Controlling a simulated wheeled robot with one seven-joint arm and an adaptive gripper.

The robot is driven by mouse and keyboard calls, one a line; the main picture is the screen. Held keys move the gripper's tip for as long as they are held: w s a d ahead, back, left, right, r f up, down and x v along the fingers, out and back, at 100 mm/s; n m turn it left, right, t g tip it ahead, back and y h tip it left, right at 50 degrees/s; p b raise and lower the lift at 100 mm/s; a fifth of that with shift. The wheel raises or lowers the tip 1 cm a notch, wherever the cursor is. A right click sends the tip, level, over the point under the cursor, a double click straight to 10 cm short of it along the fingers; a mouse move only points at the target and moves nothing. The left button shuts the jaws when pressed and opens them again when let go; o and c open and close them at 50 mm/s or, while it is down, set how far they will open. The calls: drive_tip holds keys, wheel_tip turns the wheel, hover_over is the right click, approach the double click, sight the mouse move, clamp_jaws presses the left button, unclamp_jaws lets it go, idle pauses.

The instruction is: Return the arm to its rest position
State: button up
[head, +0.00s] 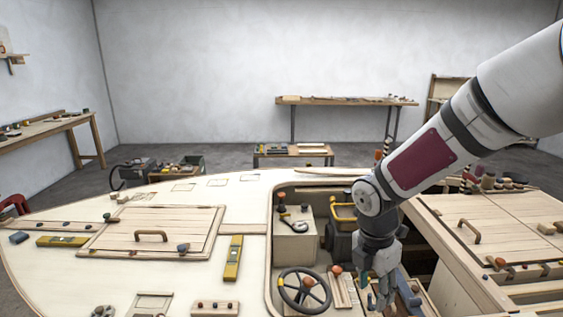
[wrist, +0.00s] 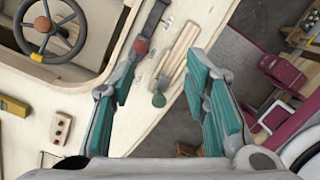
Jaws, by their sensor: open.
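My arm reaches in from the right of the head view and bends down at its wrist. My gripper (head: 383,292) points downward over the cockpit opening, to the right of the steering wheel (head: 304,290). In the wrist view its two teal-padded fingers (wrist: 160,85) are spread apart, with nothing held between them. Below them are a red-knobbed lever (wrist: 141,46), wooden strips (wrist: 178,62) and a dark green knob (wrist: 158,100). The exact gap between fingers and hull is hard to tell.
The plywood deck carries a left hatch (head: 152,228), yellow levels (head: 233,258) and several small knobs. A right hatch (head: 470,232) and slatted openings lie close to my arm. Workbenches (head: 345,101) stand by the walls.

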drive_tip(key=s+a+r+m+t+y, duration=0.1)
drive_tip(key=s+r+m+t, duration=0.4)
drive_tip(key=s+r+m, duration=1.4)
drive_tip(key=m, duration=0.4)
drive_tip(key=shift+a+m+y, duration=0.2)
drive_tip(key=shift+m+y, duration=0.1)
